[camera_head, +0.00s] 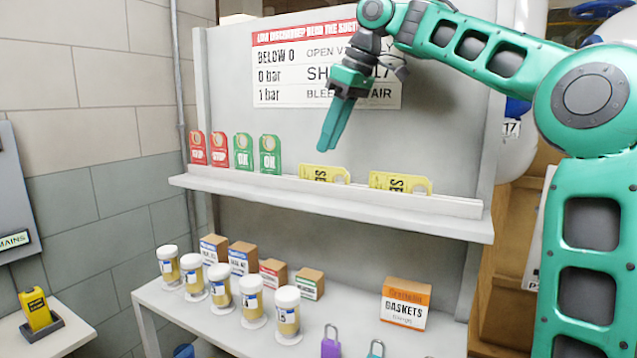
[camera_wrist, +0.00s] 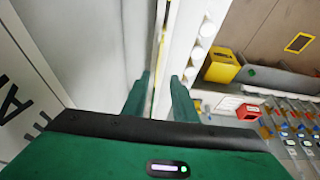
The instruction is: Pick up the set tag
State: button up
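Two yellow set tags lie on their sides on the shelf, behind its front lip: a left one (camera_head: 324,173) and a right one (camera_head: 400,183). Their black lettering is partly hidden by the lip. My gripper (camera_head: 325,147) points down just above the left set tag, with its fingertips apart from it. In the wrist view my gripper (camera_wrist: 160,82) shows two separate green fingers with an empty gap between them. A thin yellow edge (camera_wrist: 161,42), probably a set tag, shows beyond that gap.
Red stop tags (camera_head: 208,150) and green OK tags (camera_head: 257,154) stand left on the shelf (camera_head: 330,203). A backboard with a sign (camera_head: 290,65) rises close behind. White-capped jars (camera_head: 221,285), boxes (camera_head: 407,303) and padlocks (camera_head: 331,342) stand on the bench below.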

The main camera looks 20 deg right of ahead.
aim_at(323, 179)
jog(key=shift+d+x, duration=0.15)
jog(key=shift+x, duration=1.3)
jog(key=shift+d+x, duration=0.2)
jog(key=shift+x, duration=1.2)
jog(key=shift+w, duration=0.1)
jog(key=shift+c, duration=0.4)
grip_shut()
